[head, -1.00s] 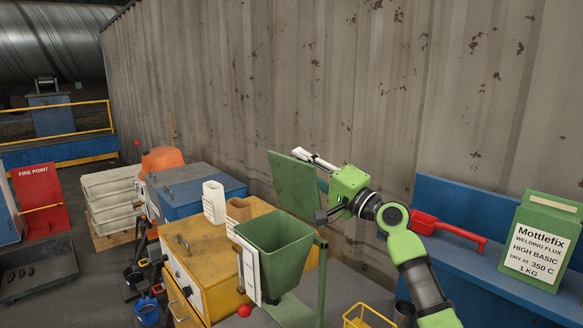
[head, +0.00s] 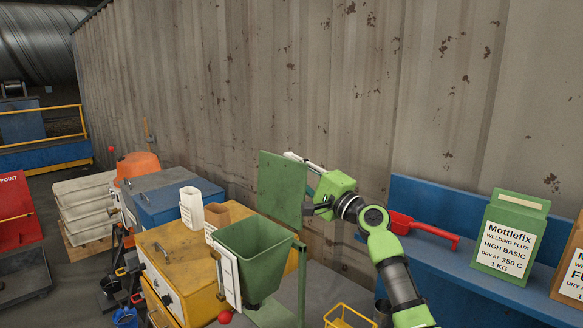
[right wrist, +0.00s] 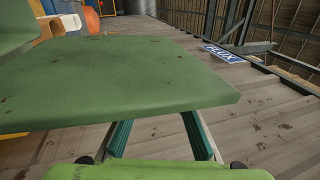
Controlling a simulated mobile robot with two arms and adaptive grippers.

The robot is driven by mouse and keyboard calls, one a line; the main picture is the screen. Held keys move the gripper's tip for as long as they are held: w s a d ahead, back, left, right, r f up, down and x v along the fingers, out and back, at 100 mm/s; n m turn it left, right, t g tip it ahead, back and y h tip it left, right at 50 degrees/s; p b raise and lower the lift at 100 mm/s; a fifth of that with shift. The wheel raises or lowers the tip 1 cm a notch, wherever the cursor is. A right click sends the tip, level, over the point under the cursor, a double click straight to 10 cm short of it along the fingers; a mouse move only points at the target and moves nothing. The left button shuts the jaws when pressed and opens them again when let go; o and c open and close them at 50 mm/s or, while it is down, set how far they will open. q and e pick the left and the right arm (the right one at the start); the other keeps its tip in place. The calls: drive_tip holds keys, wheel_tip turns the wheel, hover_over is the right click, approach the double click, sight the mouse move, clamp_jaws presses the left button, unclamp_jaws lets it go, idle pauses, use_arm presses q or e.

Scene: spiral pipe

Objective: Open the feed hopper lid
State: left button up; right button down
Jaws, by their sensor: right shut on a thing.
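The feed hopper (head: 262,250) is a green open-topped bin on a green stand in the head view, with a white label plate on its left side. Its mouth is uncovered. The green lid (head: 281,190) stands steeply raised behind the hopper. My right gripper (head: 306,188) is at the lid's right edge and shut on it. In the right wrist view the lid (right wrist: 120,85) fills the middle as a broad green plate. The teal fingers (right wrist: 158,125) reach to its near edge, and their tips are hidden there. My left gripper is not in view.
A corrugated wall (head: 270,80) rises behind. On the right, a blue bench (head: 425,250) holds a red scoop (head: 425,229) and a Mottlefix box (head: 508,235). A yellow basket (head: 348,318) is below.

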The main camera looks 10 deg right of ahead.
drive_tip(key=c, duration=1.8)
unclamp_jaws()
drive_tip(key=shift+o, duration=0.2)
drive_tip(key=v, duration=1.2)
drive_tip(key=shift+f, duration=0.1)
